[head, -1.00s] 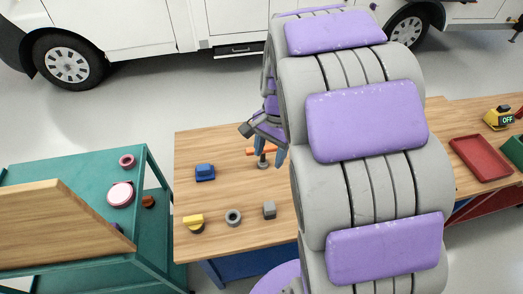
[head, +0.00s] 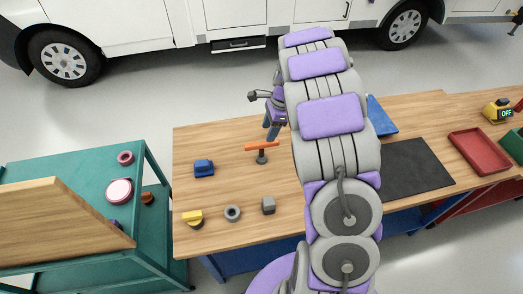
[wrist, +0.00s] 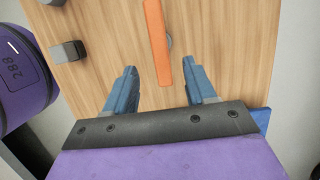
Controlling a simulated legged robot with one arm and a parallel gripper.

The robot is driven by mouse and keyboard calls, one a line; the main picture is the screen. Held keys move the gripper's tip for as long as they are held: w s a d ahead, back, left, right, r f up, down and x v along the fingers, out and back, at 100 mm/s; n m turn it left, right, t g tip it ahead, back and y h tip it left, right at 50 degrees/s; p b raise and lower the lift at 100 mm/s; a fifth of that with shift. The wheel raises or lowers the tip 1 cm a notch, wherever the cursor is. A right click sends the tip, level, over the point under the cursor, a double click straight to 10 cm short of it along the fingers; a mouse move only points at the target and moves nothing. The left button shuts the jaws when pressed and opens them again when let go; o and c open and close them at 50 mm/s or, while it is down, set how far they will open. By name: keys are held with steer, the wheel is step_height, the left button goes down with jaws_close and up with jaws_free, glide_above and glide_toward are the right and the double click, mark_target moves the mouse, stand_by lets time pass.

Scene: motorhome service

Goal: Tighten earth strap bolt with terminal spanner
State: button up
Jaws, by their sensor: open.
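An orange bar-shaped handle (head: 262,146), likely the terminal spanner, sits level on a dark upright stem (head: 261,158) on the wooden bench. In the wrist view, the orange bar (wrist: 157,40) runs down from the top edge. Its near end lies between my fingers in the picture, touching neither. My gripper (head: 272,128) has blue fingers and is just beyond the bar in the head view, partly hidden by my arm. In the wrist view, my gripper (wrist: 162,70) is open and empty. I cannot make out the earth strap bolt separately.
The bench holds a blue block (head: 204,169), a yellow-black piece (head: 194,219), a dark ring (head: 233,213), a grey block (head: 268,205), a black mat (head: 412,170) and a red tray (head: 480,155). A teal cart (head: 155,225) stands left. The bench's middle-left is mostly clear.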

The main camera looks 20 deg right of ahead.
mark_target(260, 156)
steer(key=b+x, duration=0.3)
steer(key=x, duration=0.9)
steer(key=shift+w, duration=0.1)
steer(key=shift+d, duration=0.1)
jaws_close()
